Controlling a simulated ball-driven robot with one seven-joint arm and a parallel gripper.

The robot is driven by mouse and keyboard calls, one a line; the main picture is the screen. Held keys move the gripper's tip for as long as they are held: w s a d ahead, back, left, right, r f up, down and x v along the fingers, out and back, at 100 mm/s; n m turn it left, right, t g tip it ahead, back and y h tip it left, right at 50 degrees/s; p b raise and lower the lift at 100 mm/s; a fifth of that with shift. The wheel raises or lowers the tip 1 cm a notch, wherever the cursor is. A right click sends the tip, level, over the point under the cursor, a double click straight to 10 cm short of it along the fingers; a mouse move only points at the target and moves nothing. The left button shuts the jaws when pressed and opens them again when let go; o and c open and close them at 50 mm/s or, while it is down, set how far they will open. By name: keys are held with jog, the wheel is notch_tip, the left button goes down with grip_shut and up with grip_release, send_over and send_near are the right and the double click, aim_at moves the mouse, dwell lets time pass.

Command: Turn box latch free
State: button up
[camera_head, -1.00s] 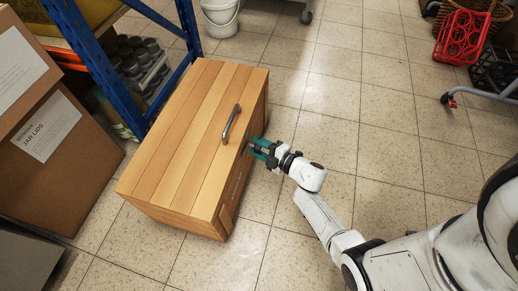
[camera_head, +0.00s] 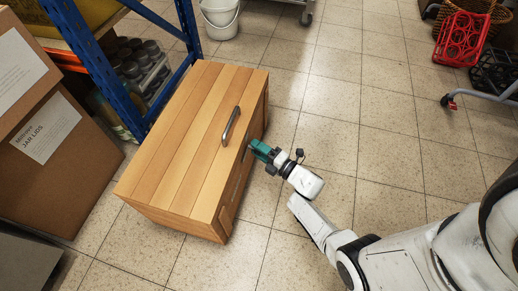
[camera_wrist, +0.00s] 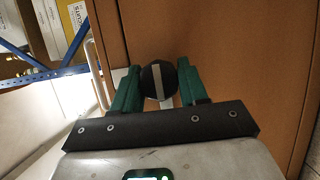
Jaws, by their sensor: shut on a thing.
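The wooden box (camera_head: 185,140) stands on the tiled floor, with a curved metal handle (camera_head: 231,126) on its lid. In the wrist view, the latch is a round black knob (camera_wrist: 153,84) with a pale stripe, set against the brown box face (camera_wrist: 235,60). My gripper (camera_head: 259,148) is at the side of the box below the handle. In the wrist view, its green fingers (camera_wrist: 158,76) stand on either side of the knob and are shut on it. In the head view, the gripper hides the latch.
A blue shelf rack (camera_head: 112,85) stands close behind the box at the left, with cardboard cartons (camera_head: 60,170) in front of it. A white bucket (camera_head: 220,17) is at the back. Red and black crates (camera_head: 462,38) sit at the far right. The floor right of the box is open.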

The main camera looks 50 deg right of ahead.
jog(key=shift+a+f, duration=0.1)
jog(key=o, duration=1)
jog(key=shift+s, duration=0.1)
jog(key=s+p, duration=0.2)
jog(key=s, duration=0.8)
jog(key=shift+s+a, duration=0.2)
jog(key=shift+s, duration=0.15)
jog(key=s+d+r+p, duration=0.3)
jog(key=s+r, duration=0.4)
jog(key=s, duration=0.2)
jog(key=shift+s+d, duration=0.2)
